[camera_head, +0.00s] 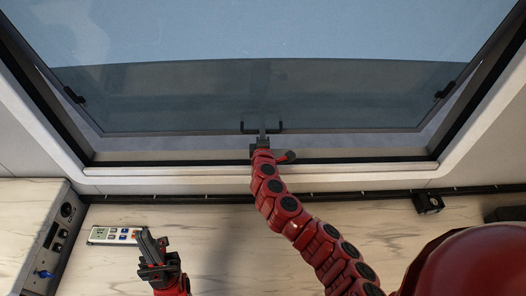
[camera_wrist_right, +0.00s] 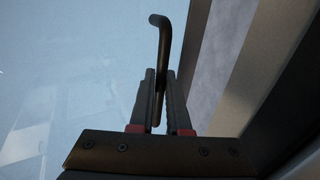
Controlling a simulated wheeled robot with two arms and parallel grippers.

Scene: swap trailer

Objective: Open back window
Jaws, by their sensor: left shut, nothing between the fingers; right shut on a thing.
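The back window (camera_head: 180,95) is a tinted pane in a light frame (camera_head: 120,180). Its lower edge sits above the sill, and a lighter grey strip shows between pane and frame. A black handle (camera_head: 276,128) is at the middle of the lower edge. My right gripper (camera_head: 262,138) is shut on it. In the right wrist view the fingers (camera_wrist_right: 162,100) close around the dark handle (camera_wrist_right: 162,42), whose bent end sticks out beyond them. My left gripper (camera_head: 150,243) is shut and empty, low over the counter and beside a white remote.
Small black latches sit at the pane's left (camera_head: 74,95) and right (camera_head: 445,90) edges. The white remote (camera_head: 103,235) lies on the pale wood counter (camera_head: 345,215). A grey panel box (camera_head: 35,235) stands at left. A small black block (camera_head: 428,203) is at right.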

